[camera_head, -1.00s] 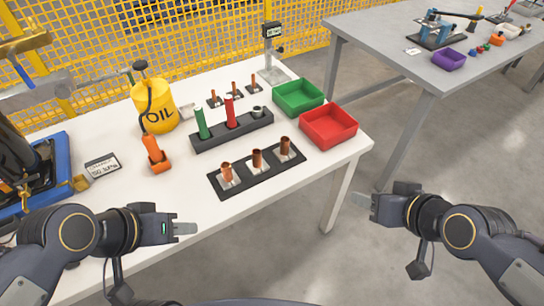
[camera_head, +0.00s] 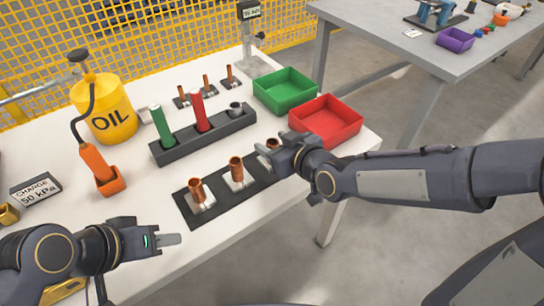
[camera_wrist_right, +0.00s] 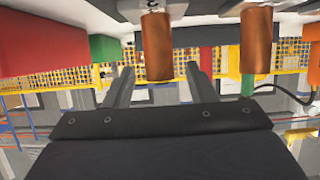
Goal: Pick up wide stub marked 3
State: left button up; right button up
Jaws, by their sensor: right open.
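Three wide copper stubs stand upright in the black front holder (camera_head: 187,211) on the white table: a left one (camera_head: 197,190), a middle one (camera_head: 236,168) and a right one (camera_head: 271,143), partly hidden by my right gripper (camera_head: 279,157). No number on them is readable. My right gripper is open at the right stub. In the upside-down right wrist view, one stub (camera_wrist_right: 157,45) appears between the two fingers' lines (camera_wrist_right: 160,72), with no visible grip; another stub (camera_wrist_right: 256,45) is to its right. My left gripper (camera_head: 170,240) is empty at the table's front; its jaw opening is unclear.
Behind the front holder stands a dark rack (camera_head: 210,136) with a green and a red tube. Thin copper stubs (camera_head: 206,82) stand farther back. Green (camera_head: 286,95) and red (camera_head: 330,122) bins are at the right, close to my right gripper. An oil can (camera_head: 105,115) stands left.

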pick_arm(q)
jog(key=shift+f, duration=0.1)
pick_arm(e)
jog(key=shift+w+a+f, duration=0.25)
jog(key=shift+w+a, duration=0.1)
jog(key=shift+w, duration=0.05)
grip_shut()
jog(key=shift+r, duration=0.15)
